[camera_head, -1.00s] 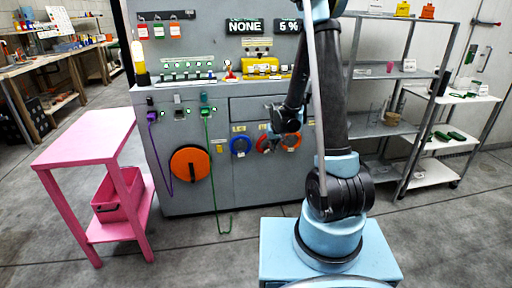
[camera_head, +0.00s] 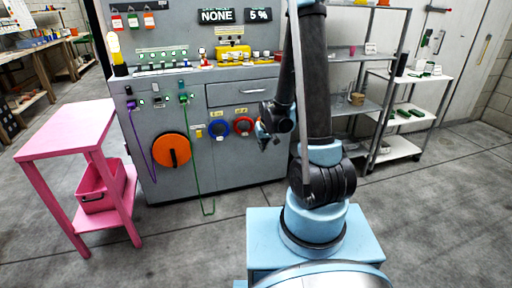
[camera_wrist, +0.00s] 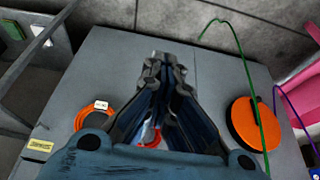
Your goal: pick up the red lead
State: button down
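A red coiled lead (camera_head: 243,126) hangs on the front of the grey cabinet, just right of a blue coil (camera_head: 219,128). My gripper (camera_head: 265,143) is right of the red coil, in front of an orange coil that it largely hides. In the wrist view, part of a red ring (camera_wrist: 150,143) shows through the gap between the finger links, mostly covered by my gripper (camera_wrist: 165,72). The fingertips look close together, with nothing visible between them. The orange coil with a white tag (camera_wrist: 95,118) shows at left there.
The cabinet (camera_head: 205,180) also carries an orange disc (camera_head: 171,150) and hanging purple and green leads (camera_head: 193,155). A pink table (camera_head: 70,130) stands left, with a pink bin (camera_head: 100,190) on its lower shelf. Metal shelves (camera_head: 370,105) stand right. Floor in front is open.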

jog(key=c, duration=2.3)
grip_release()
jog(key=shift+s+a, duration=0.1)
jog(key=shift+a, duration=0.4)
jog(key=o, duration=1.8)
jog(key=shift+a, duration=0.1)
jog(key=shift+r, duration=0.1)
jog(key=shift+v, duration=5.8)
